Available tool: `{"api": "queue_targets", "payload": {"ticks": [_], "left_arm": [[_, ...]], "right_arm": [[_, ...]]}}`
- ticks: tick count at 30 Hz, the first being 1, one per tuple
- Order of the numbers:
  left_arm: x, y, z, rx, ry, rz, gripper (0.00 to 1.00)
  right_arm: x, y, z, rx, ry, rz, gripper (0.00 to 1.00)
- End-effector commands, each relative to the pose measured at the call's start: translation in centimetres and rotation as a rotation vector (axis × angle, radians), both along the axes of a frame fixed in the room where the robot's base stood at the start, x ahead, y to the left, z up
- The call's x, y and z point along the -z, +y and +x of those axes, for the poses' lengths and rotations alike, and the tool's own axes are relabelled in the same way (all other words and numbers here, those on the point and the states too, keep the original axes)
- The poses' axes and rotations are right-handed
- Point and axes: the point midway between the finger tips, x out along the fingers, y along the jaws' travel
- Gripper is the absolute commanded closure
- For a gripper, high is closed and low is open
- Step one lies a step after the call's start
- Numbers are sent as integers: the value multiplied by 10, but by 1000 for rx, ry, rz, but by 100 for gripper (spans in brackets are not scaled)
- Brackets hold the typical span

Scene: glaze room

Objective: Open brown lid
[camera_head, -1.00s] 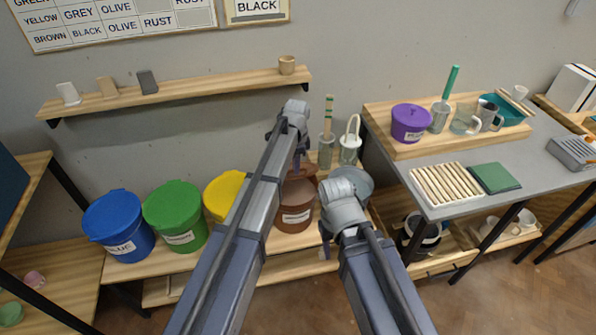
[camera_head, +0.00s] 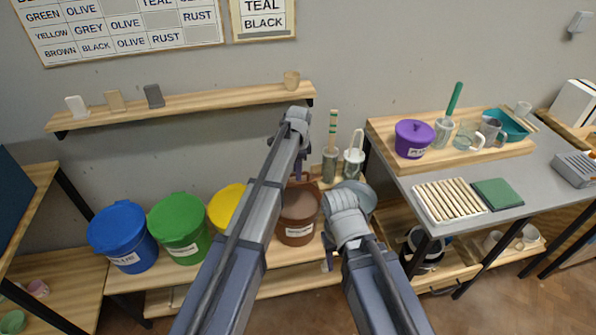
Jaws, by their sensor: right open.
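The brown bucket (camera_head: 296,230) stands on the low wooden bench, with a label on its front. Its brown top (camera_head: 303,203) is partly covered by my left arm, and I cannot tell whether the lid sits flat or is raised. My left gripper (camera_head: 299,167) points down just above the back of the bucket's top; its fingers are small and dark, and their opening and any contact are unclear. My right gripper (camera_head: 328,257) is open, low at the right side of the bucket, mostly hidden behind its own wrist.
Yellow (camera_head: 224,205), green (camera_head: 180,230) and blue (camera_head: 122,237) lidded buckets stand left of the brown one. A grey round lid or bucket (camera_head: 365,195) is close on the right, partly behind my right wrist. Jars with tools (camera_head: 330,165) stand behind. A grey table (camera_head: 400,180) is at right.

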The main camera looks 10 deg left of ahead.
Motion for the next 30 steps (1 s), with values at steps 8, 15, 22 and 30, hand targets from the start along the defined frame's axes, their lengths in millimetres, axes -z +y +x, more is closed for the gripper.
{"api": "queue_targets", "payload": {"ticks": [8,15,22,30], "left_arm": [[0,-1,-2,1,3,-2,55],[-7,-2,-3,2,4,-2,55],[-29,-2,-5,2,4,-2,55],[-65,-3,-7,1,3,-2,55]], "right_arm": [[-1,0,0,0,0,0,50],[-7,0,0,0,0,0,50],[-29,0,0,0,0,0,50],[-65,0,0,0,0,0,50]]}}
